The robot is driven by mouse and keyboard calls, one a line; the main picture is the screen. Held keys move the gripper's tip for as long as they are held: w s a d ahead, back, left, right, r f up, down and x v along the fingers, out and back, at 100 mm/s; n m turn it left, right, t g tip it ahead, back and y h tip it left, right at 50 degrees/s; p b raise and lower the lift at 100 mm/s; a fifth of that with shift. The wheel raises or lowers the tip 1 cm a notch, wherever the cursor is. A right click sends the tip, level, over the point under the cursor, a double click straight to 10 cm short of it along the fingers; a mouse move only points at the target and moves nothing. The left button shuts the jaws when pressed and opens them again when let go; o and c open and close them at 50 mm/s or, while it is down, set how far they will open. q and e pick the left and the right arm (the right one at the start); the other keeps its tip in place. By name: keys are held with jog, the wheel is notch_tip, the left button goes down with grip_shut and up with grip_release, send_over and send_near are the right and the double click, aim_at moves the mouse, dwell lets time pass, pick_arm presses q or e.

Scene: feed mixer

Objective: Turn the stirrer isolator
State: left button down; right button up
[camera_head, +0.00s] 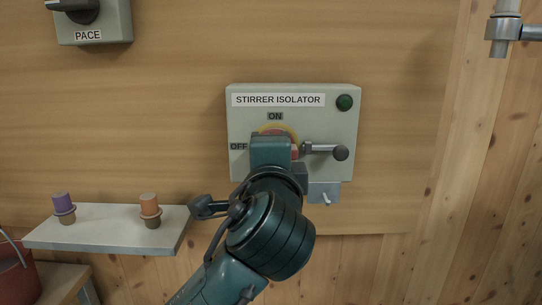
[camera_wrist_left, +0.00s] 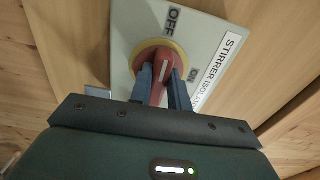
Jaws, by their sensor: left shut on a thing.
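The stirrer isolator (camera_head: 240,113) is a grey panel on the wooden wall, with ON above and OFF at the left of its switch. In the left wrist view, its red handle (camera_wrist_left: 165,66) with a pale mark sits on a yellow disc. My left gripper (camera_wrist_left: 165,92) is shut on this handle, one blue finger on each side. The handle lies roughly in line with OFF in that view; the exact pointing is unclear. In the head view, my left gripper (camera_head: 275,152) hides most of the handle. My right gripper is not in view.
A metal lever with a dark knob (camera_head: 341,153) sticks out right of my gripper. A small plate with a peg (camera_head: 325,197) is below it. A green button (camera_head: 345,102) is at upper right. A shelf (camera_head: 105,236) at lower left holds purple and orange stoppers. A PACE box (camera_head: 110,25) is above.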

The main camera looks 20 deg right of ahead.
pick_arm(q)
jog(key=c, duration=1.3)
grip_release()
jog(key=b+v, duration=0.2)
jog(key=v, duration=1.1)
jog(key=shift+s, duration=0.1)
